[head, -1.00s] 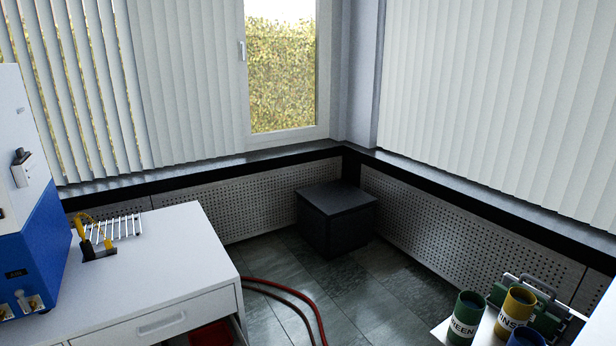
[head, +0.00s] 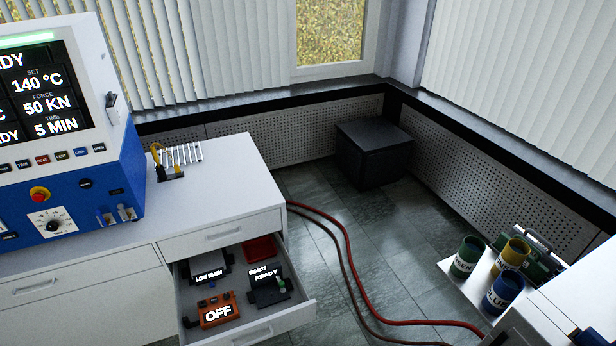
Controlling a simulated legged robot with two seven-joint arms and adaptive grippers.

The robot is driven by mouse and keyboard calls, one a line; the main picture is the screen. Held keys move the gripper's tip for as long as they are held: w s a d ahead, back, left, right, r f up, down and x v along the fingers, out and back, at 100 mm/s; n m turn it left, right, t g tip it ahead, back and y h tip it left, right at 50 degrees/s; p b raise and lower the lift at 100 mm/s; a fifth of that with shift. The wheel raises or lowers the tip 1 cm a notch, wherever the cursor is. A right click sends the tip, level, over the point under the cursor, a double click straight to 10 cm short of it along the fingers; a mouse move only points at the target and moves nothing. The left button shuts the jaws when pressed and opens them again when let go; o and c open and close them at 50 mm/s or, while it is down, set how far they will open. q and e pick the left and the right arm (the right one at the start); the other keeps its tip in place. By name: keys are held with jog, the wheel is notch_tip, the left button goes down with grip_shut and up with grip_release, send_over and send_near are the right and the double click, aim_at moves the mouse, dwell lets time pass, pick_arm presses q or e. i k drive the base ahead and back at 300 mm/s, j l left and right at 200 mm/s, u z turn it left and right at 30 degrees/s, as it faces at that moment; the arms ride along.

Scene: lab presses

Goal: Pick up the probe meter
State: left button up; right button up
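The open drawer (head: 303,309) at bottom centre holds several small devices. An orange device (head: 217,311) with a display reading OFF lies at its front left. A dark device (head: 268,287) with a READY display sits to its right, and a grey device (head: 208,266) with a small display lies behind. I cannot tell for sure which one is the probe meter. A yellow-handled tool (head: 157,154) stands in a dark holder on the white counter (head: 228,182). Neither of my grippers is in view.
A blue and white press (head: 75,190) stands at left. A red shallow tray (head: 261,248) is in the drawer's back. Red hoses (head: 352,262) cross the floor. Green (head: 467,257), yellow (head: 512,255) and blue (head: 503,293) cups stand at right. A dark box (head: 372,153) is by the wall.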

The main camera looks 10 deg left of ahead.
aim_at(210, 316)
jog(key=u, duration=1.3)
